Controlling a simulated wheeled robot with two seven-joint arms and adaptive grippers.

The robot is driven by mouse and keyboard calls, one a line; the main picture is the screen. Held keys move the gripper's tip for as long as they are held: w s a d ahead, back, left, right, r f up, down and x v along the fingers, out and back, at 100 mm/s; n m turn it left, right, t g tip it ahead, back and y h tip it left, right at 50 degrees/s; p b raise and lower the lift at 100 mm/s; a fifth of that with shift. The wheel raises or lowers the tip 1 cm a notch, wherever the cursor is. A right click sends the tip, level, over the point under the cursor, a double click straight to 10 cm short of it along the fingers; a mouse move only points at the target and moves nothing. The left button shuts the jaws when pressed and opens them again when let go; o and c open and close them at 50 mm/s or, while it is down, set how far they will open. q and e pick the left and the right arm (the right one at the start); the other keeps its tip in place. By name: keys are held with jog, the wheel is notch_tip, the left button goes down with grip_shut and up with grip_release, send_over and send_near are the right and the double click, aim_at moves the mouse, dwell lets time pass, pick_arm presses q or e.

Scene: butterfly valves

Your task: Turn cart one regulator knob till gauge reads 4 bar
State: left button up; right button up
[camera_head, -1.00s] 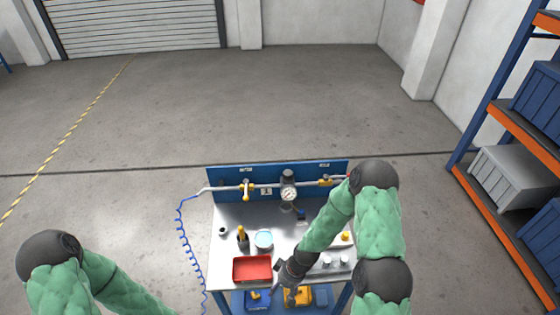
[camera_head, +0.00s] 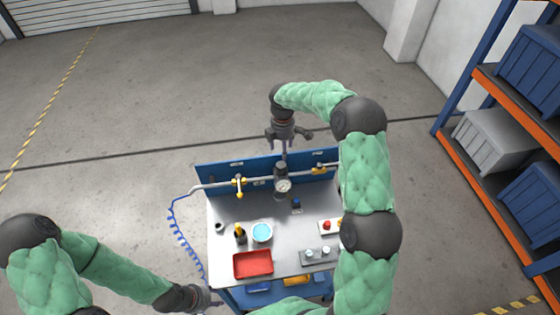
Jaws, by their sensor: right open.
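The cart (camera_head: 225,215) has a steel top and a blue back panel carrying a pipe. The regulator's dark knob (camera_head: 281,167) is at the middle of the pipe. The round white gauge (camera_head: 284,186) sits just below it; its reading is too small to tell. My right gripper (camera_head: 285,148) is open, pointing down above and slightly behind the knob, apparently apart from it. My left gripper (camera_head: 207,300) is low at the cart's front left corner, partly cut off by the bottom edge; its jaws are unclear.
A red tray (camera_head: 253,264), a blue-topped round container (camera_head: 262,232) and small parts stand on the cart top. A blue coiled hose (camera_head: 180,238) hangs at left. A shelf with bins (camera_head: 490,140) stands at right.

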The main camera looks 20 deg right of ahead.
aim_at(282, 164)
notch_tip(282, 164, down, 10)
jog(key=shift+f+p, duration=0.1)
jog(key=shift+p, duration=0.65)
jog(key=c, duration=1.1)
